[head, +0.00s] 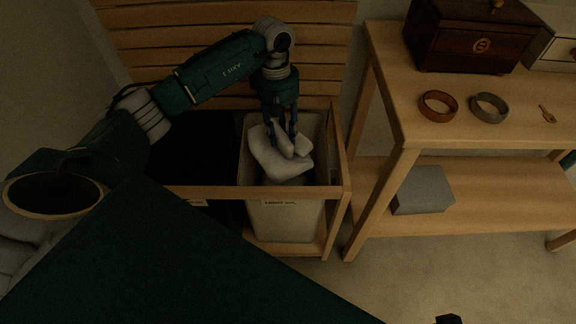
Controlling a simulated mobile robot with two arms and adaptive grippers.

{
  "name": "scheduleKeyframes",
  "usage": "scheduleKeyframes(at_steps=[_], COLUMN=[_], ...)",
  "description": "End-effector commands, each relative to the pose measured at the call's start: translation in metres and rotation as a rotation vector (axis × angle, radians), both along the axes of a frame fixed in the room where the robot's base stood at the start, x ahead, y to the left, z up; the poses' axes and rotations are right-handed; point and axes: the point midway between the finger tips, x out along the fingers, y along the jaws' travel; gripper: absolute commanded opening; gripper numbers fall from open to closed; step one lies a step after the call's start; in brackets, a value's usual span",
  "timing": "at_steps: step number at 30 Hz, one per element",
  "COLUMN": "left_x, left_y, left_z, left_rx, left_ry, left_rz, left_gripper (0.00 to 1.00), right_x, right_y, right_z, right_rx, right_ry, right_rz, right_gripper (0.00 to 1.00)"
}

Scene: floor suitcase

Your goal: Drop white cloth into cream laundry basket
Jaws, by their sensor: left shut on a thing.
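A white cloth (268,160) is bunched up at the mouth of the cream laundry basket (285,222). The basket stands in a wooden frame and carries a small label on its front. My left gripper (285,148) points down over the basket and is shut on the white cloth. Part of the cloth spreads out to the left and below the fingers. Whether the cloth touches the basket's inside or other contents is hard to tell. My right gripper is not clearly visible.
A dark basket (195,150) stands left of the cream one in the same wooden frame (335,190). To the right, a wooden table (480,125) holds a dark wooden box (465,40), a brown ring (438,104) and a grey ring (489,107). A grey box (422,190) lies on its lower shelf.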

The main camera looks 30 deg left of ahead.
Motion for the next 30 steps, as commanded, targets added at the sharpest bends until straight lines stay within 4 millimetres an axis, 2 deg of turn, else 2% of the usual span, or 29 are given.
scheduleKeyframes(at_steps=[6, 7, 9, 10, 20, 23, 30], left_x=[0.000, 0.000, 0.000, 0.000, 0.000, 0.002, 0.005], left_y=[0.000, 0.000, 0.000, 0.000, 0.000, 0.001, 0.007], left_z=[0.000, 0.000, 0.000, 0.000, 0.003, 0.014, 0.063], left_rx=[0.000, 0.000, 0.000, 0.000, 0.000, -0.001, 0.000], left_ry=[0.000, 0.000, 0.000, 0.000, -0.001, -0.003, -0.004], left_rz=[0.000, 0.000, 0.000, 0.000, 0.000, -0.001, 0.000], left_gripper=[0.00, 0.39, 0.53, 0.55, 0.55, 0.55, 0.55], right_x=[0.000, 0.000, 0.000, 0.000, 0.000, 0.000, 0.000], right_y=[0.000, 0.000, 0.000, 0.000, 0.000, 0.000, 0.000], right_z=[0.000, 0.000, 0.000, 0.000, 0.000, 0.000, 0.000], right_rx=[0.000, 0.000, 0.000, 0.000, 0.000, 0.000, 0.000], right_ry=[0.000, 0.000, 0.000, 0.000, -0.001, -0.001, -0.001], right_rz=[0.000, 0.000, 0.000, 0.000, 0.000, 0.000, 0.000], right_gripper=[0.34, 0.34, 0.34, 0.34, 0.34, 0.34, 0.34])
